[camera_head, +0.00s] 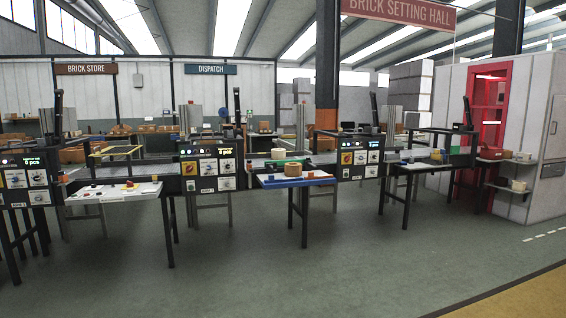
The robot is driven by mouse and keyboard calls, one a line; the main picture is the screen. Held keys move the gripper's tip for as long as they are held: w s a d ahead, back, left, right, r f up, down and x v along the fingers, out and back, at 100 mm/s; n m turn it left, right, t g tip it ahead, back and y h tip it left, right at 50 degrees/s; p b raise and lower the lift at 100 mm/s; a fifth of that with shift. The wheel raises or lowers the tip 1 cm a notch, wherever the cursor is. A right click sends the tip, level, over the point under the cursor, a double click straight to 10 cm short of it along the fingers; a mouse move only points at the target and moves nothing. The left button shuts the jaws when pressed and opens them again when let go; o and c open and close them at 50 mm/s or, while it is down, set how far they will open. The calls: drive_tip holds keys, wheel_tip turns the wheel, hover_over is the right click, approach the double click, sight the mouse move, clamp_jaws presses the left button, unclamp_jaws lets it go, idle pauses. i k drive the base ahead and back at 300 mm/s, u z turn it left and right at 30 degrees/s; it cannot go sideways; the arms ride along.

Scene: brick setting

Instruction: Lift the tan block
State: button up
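A tan, rounded block (293,170) sits on the white tray (265,182) of the middle workbench, with small orange and blue pieces beside it. A green item (276,164) lies just behind it. A pale cream block (518,186) rests on the lower shelf at the far right. I cannot tell for certain which of these is the tan block of the task. My gripper is not in view.
The left bench has a white tray (110,192) with several small coloured pieces. Dark sign panels (208,168) stand between benches. A red frame (488,108) and shelves are at right. The green floor (290,265) in front is clear; bench legs stand along its far side.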

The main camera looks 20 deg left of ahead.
sight(292, 169)
drive_tip(key=u, duration=0.65)
drive_tip(key=i, duration=4.35)
drive_tip(key=u, duration=1.95)
drive_tip(key=i, duration=2.5)
drive_tip(key=z, duration=0.3)
